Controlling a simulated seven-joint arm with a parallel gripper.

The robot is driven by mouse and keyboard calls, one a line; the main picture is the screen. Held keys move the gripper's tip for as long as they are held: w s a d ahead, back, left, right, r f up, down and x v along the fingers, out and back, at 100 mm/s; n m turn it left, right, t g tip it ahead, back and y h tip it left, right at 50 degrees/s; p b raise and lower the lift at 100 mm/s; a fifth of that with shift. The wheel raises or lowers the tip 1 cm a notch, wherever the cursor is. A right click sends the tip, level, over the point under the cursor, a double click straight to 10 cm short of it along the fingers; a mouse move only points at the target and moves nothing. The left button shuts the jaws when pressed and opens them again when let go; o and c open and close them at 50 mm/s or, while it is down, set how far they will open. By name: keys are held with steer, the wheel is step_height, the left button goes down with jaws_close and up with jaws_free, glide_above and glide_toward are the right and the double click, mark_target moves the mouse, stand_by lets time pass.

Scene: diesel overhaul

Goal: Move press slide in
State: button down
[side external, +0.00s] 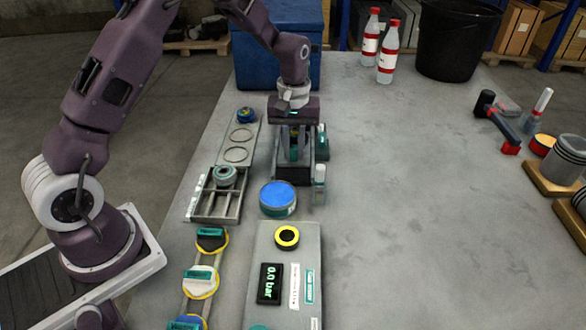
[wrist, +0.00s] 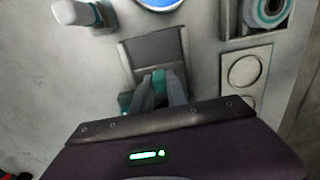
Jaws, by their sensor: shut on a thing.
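The press (side external: 292,176) is a small fixture with a dark block at its front, in the middle of the side external view. In the wrist view its grey slide bed (wrist: 155,50) runs up from my fingers. My gripper (side external: 293,155) points down over the press's rear part. In the wrist view my gripper (wrist: 160,92) is shut on a teal handle (wrist: 158,77), which appears to be the slide's. Much of the slide is hidden behind my fingers and hand, so I cannot tell exactly how far in it sits.
A white-capped teal bottle (side external: 319,182) stands right of the press. A blue-topped round container (side external: 278,196) stands in front of it. A divided tray (side external: 215,205) and a plate with round recesses (side external: 238,142) lie left. The table's right-centre (side external: 400,190) is clear.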

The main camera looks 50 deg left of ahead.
mark_target(295, 128)
steer(key=shift+w+a, duration=1.55)
steer(key=shift+w, duration=0.05)
steer(key=shift+w+a, duration=1.25)
steer(key=c, duration=1.7)
jaws_free()
steer(key=shift+w+a, duration=0.1)
steer(key=o, duration=0.3)
steer(key=shift+o, duration=0.2)
steer(key=shift+r, duration=0.1)
steer(key=shift+r, duration=2.65)
